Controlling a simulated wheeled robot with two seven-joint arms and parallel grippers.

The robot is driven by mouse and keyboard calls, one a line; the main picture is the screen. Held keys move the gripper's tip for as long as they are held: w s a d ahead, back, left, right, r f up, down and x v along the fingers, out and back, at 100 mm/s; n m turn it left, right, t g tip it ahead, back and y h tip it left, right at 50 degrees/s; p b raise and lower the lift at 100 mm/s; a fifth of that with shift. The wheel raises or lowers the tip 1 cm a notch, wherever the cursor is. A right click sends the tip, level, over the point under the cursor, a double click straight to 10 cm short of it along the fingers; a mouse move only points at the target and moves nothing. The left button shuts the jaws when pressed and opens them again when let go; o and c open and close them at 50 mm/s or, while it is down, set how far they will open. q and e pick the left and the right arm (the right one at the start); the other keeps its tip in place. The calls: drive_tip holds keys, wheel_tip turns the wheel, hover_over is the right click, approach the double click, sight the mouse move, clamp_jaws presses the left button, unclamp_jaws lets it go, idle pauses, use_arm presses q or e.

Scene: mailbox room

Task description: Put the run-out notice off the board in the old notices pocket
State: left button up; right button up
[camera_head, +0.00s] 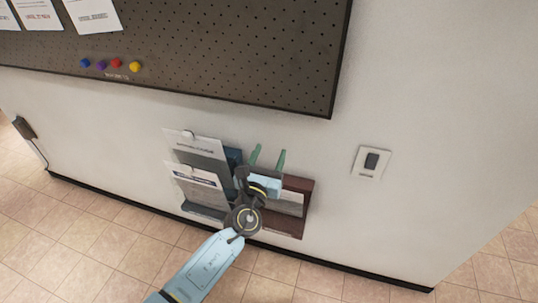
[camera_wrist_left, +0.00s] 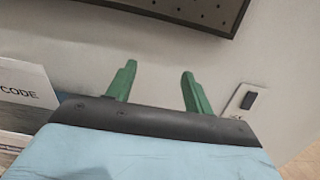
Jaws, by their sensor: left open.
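My left gripper (camera_head: 268,152) is open, with nothing between its green fingers, in front of the wall just above a dark red pocket (camera_head: 298,226). Its open fingers also show in the left wrist view (camera_wrist_left: 158,72). A greyish sheet or panel (camera_head: 291,203) shows at the red pocket; I cannot tell whether it is a notice. The pegboard (camera_head: 240,60) is on the wall above, with white notices (camera_head: 92,14) at its upper left. Their print is too small to read, so I cannot tell which has run out. My right gripper is not in view.
A dark blue rack (camera_head: 203,211) with upright printed sheets (camera_head: 196,178) hangs left of the red pocket, partly behind my left arm. Several coloured pins (camera_head: 116,63) sit low on the board. A wall switch (camera_head: 371,161) is at right. Bare wall lies between board and pockets.

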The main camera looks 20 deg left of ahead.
use_arm(q)
drive_tip(key=s+f, duration=0.2)
drive_tip(key=s, duration=1.1)
drive_tip(key=shift+a, duration=0.2)
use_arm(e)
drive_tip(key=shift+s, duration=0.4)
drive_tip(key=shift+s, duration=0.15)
